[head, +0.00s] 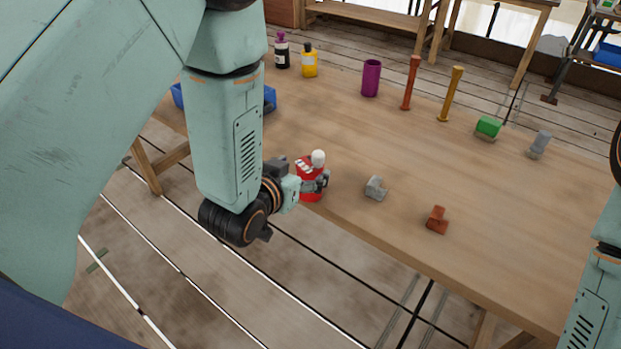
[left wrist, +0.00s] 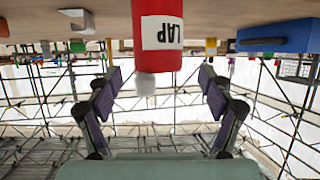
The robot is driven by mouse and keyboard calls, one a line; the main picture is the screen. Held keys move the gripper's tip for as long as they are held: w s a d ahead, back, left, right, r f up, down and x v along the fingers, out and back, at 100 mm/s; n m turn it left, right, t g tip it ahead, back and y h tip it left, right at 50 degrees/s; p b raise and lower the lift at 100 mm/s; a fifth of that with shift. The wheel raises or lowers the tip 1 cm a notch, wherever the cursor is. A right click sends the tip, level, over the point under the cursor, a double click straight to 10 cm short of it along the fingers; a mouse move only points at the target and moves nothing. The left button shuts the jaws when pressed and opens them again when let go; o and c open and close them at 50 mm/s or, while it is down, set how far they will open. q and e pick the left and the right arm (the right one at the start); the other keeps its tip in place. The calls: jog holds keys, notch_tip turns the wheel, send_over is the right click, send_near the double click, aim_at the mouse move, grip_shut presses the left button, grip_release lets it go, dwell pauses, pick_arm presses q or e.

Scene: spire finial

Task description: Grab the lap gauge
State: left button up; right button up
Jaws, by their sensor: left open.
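The lap gauge (head: 307,169) is a red cylinder with a white knob, standing at the table's near edge in the head view. In the left wrist view, which is upside down, the lap gauge (left wrist: 158,58) shows a white label reading "LAP". My left gripper (head: 316,183) is at the lap gauge and hides part of it in the head view. In the left wrist view my left gripper (left wrist: 160,82) is open, its two fingers spread to either side of the gauge, with gaps on both sides. My right gripper is out of view.
On the wooden table (head: 420,160), a grey piece (head: 376,188) and a rust-red block (head: 437,220) lie right of the gauge. Behind are a purple cup (head: 371,78), two bottles, a blue bin (head: 178,96) and a green block (head: 488,127). The table's middle is clear.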

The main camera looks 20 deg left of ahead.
aim_at(308, 165)
pick_arm(q)
jog(key=shift+d+x, duration=0.25)
jog(key=shift+x, duration=0.9)
jog(key=shift+w+a+f, duration=0.1)
jog(key=shift+w+f, duration=0.1)
jog(key=shift+w, duration=0.55)
jog(key=shift+s+r, duration=0.15)
jog(key=c, duration=1.4)
jog(key=shift+o, duration=0.2)
